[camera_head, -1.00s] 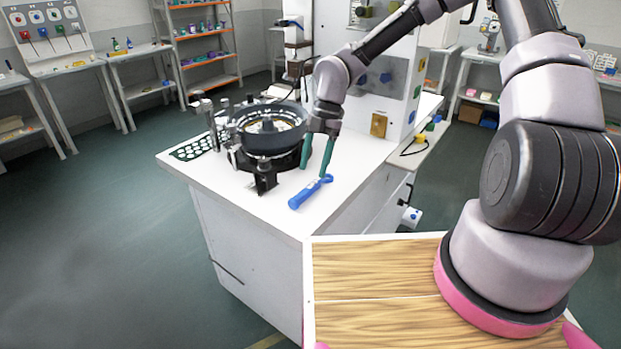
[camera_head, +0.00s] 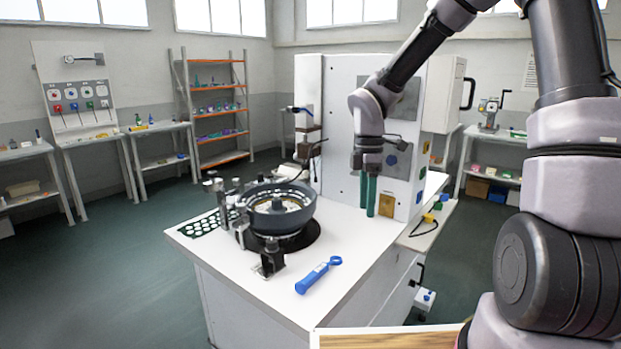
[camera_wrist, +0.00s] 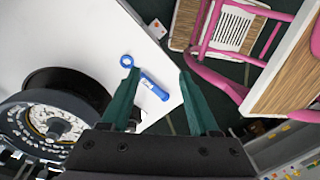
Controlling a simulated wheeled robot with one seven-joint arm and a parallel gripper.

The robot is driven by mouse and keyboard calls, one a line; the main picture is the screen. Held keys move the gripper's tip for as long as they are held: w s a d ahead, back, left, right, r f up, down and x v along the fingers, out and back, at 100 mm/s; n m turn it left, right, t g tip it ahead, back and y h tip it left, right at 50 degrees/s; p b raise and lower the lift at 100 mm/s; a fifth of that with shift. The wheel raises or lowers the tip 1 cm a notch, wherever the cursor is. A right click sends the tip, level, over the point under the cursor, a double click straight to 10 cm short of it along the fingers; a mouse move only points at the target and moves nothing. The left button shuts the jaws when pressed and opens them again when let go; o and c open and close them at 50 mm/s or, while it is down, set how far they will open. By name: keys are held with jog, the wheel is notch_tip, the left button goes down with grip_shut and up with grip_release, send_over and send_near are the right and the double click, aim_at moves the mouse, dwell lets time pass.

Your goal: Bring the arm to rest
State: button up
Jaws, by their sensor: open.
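My gripper (camera_head: 368,196) is raised above the white worktop (camera_head: 345,285), its green fingers pointing down. The fingers are apart with nothing between them, and they also show spread in the wrist view (camera_wrist: 165,95). A blue tool with a ring end (camera_head: 314,277) lies flat on the worktop, in front of and below the gripper. The same blue tool (camera_wrist: 152,87) shows beyond the fingers in the wrist view, apart from them.
A round dark bowl machine (camera_head: 275,212) stands left of the gripper, beside a green perforated plate (camera_head: 205,225). A tall white cabinet (camera_head: 340,130) rises close behind the gripper. A pink frame (camera_wrist: 225,70) shows in the wrist view. Open floor lies left.

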jog(key=s+d+r+m+t, duration=0.3)
jog(key=s+r+m, duration=0.1)
jog(key=r+m, duration=0.3)
jog(key=s+d+r+m+t+y, duration=0.1)
jog(key=s+d+r+m, duration=0.3)
jog(key=r+m, duration=0.4)
jog(key=s+d+r+m+t+y, duration=0.1)
jog(key=s+d+r+m+t, duration=0.3)
jog(key=r+m, duration=0.4)
jog(key=shift+s+t, duration=0.3)
jog(key=shift+s, duration=0.6)
jog(key=shift+d, duration=0.1)
dwell(2.4)
